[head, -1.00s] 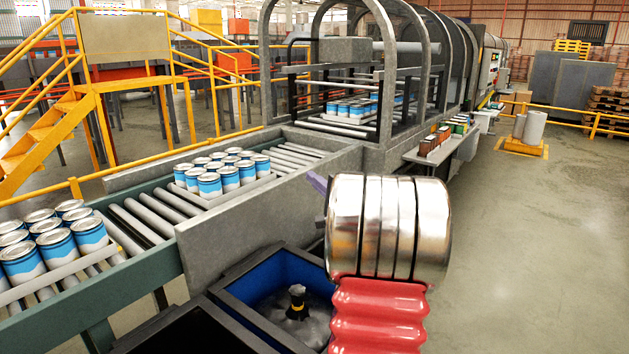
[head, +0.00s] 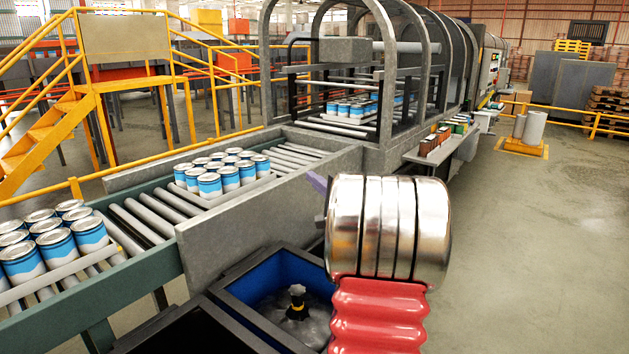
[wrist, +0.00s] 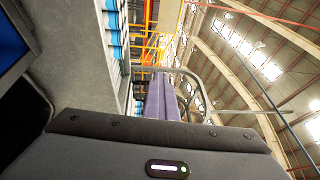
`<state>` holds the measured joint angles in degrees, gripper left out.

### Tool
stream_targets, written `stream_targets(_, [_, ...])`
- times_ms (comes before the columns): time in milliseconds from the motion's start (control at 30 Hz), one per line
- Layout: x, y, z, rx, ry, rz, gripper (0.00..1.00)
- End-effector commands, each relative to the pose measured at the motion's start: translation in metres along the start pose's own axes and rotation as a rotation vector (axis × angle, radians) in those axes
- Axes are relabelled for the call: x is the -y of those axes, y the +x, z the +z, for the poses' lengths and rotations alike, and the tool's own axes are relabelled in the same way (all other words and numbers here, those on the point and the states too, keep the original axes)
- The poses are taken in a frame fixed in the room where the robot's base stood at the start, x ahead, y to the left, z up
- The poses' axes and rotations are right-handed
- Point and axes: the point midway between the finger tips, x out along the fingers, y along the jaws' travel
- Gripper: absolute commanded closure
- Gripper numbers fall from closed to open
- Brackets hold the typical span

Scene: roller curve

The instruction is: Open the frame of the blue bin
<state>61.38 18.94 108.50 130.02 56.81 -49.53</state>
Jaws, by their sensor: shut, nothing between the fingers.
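The blue bin (head: 238,284) stands at the bottom middle of the head view, below the conveyor's side wall. A dark frame (head: 243,320) runs around its top. Inside lies a grey bag with a dark gathered neck (head: 296,300). My arm hides the bin's right side. In the wrist view, blue (wrist: 10,45) shows at the left edge, bordered by a grey edge. My gripper (wrist: 160,82) has purple fingers, closed together and empty, apart from the bin. In the head view only a purple tip (head: 317,183) shows; my wrist hides the rest.
A grey conveyor wall (head: 270,210) stands directly behind the bin. Rollers carry trays of blue-and-white cans (head: 222,174). A dark panel or frame (head: 190,335) lies at the bottom left, beside the bin. Open floor (head: 540,260) is on the right.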

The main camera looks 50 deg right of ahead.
Motion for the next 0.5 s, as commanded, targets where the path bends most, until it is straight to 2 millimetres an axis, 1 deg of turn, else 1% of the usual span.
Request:
stream_targets(100, [0.0, 0.0, -0.0001, 0.0, 0.0, 0.0, 1.0])
stream_targets(400, [0.0, -0.0002, -0.0003, 0.0, 0.0, 0.0, 0.79])
stream_targets(500, [0.0, -0.0002, -0.0004, -0.001, 0.0, 0.0, 0.78])
